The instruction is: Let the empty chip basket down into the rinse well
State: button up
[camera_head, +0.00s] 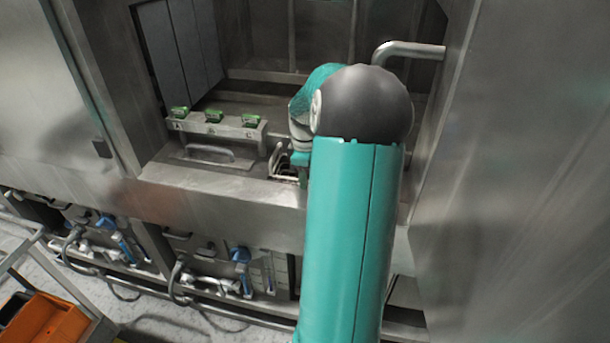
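My arm reaches over the front ledge into the steel washer bay and hides most of what lies beyond it. The lower end of my gripper (300,158) shows as a small teal part beside the arm's elbow; its fingertips are not clear. Just left of and below it is a small dark opening in the deck, possibly the rinse well (285,178), partly covered by my arm. A thin pale metal piece (275,158) stands at its left edge, perhaps part of the chip basket. I cannot tell whether the gripper touches it or holds anything.
A bar (240,131) marked with letters carries green pieces (213,116). A flat cover with a handle (210,153) lies in front of it. A bent pipe (410,48) juts from the right wall. Below are hoses, blue valves (240,255) and an orange bin (45,320).

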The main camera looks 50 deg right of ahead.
notch_tip(320, 180, up, 14)
dwell(0.6)
jog(key=shift+f, duration=0.1)
